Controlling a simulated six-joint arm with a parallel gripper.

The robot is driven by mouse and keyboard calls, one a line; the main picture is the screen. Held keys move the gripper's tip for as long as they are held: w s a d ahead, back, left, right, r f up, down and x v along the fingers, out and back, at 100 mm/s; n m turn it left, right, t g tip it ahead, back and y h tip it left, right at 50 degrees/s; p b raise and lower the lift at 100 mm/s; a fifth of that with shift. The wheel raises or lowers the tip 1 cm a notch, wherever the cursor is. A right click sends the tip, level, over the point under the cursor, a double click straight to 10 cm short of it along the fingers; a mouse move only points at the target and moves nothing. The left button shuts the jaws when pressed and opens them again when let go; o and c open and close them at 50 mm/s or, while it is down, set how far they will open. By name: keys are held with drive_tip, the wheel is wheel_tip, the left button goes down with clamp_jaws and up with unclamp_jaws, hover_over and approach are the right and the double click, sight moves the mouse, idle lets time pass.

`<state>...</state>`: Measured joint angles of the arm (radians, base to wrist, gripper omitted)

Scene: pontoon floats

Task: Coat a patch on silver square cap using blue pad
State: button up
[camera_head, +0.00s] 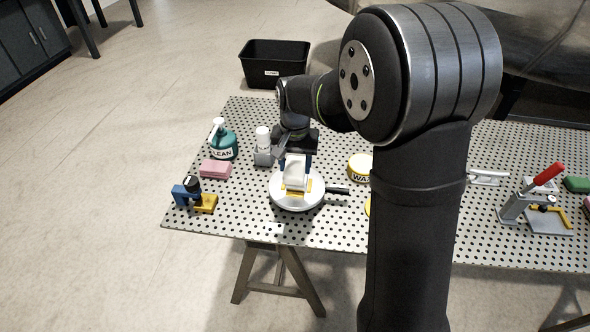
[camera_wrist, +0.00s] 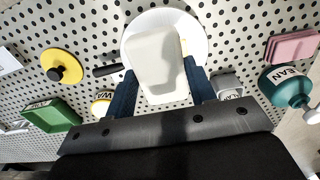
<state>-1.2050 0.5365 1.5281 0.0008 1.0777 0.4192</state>
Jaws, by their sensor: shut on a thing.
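My gripper (camera_head: 295,163) points down over a round white plate (camera_head: 284,200) with a black handle. Its dark blue fingers, also in the wrist view (camera_wrist: 160,92), are shut on a pale rounded block (camera_head: 295,172). The block fills the middle of the wrist view (camera_wrist: 157,62), over the plate (camera_wrist: 198,38). Yellow pieces (camera_head: 308,186) show on the plate at the block's foot; contact there is unclear. I cannot tell whether this pale block is the silver square cap. No separate blue pad is clear; a blue part (camera_head: 181,193) shows beside a yellow piece at the table's left.
A black bin (camera_head: 274,62) is on the floor behind.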

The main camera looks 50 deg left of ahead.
drive_tip(key=shift+r, duration=1)
drive_tip(key=w+d+f+m, duration=0.1)
drive_tip(key=w+d+f, duration=0.1)
drive_tip(key=w+d, duration=0.35)
drive_tip(key=w+d+f+m, duration=0.1)
drive_tip(key=w+d, duration=0.1)
drive_tip(key=w, duration=0.6)
drive_tip(key=w+d+f+m, duration=0.1)
drive_tip(key=w+d+f, duration=0.1)
drive_tip(key=w+d, duration=0.4)
drive_tip(key=w+d+f+m, duration=0.2)
drive_tip(key=w+d, duration=0.4)
drive_tip(key=d, duration=0.5)
drive_tip(key=w+d+f+m, duration=0.1)
drive_tip(key=w+d+f, duration=0.1)
drive_tip(key=w+d, duration=0.5)
drive_tip(key=shift+d+f+m, duration=0.3)
drive_tip(key=shift+d+m, duration=0.1)
drive_tip(key=shift+d, duration=0.35)
drive_tip(key=d+f, duration=0.1)
drive_tip(key=d, duration=0.4)
drive_tip(key=w+d+f+m, duration=0.1)
drive_tip(key=d, duration=0.5)
drive_tip(key=w+d+f+m, duration=0.1)
drive_tip(key=d, duration=0.4)
drive_tip(key=shift+w+d+f, duration=0.15)
drive_tip(key=shift+w, duration=0.1)
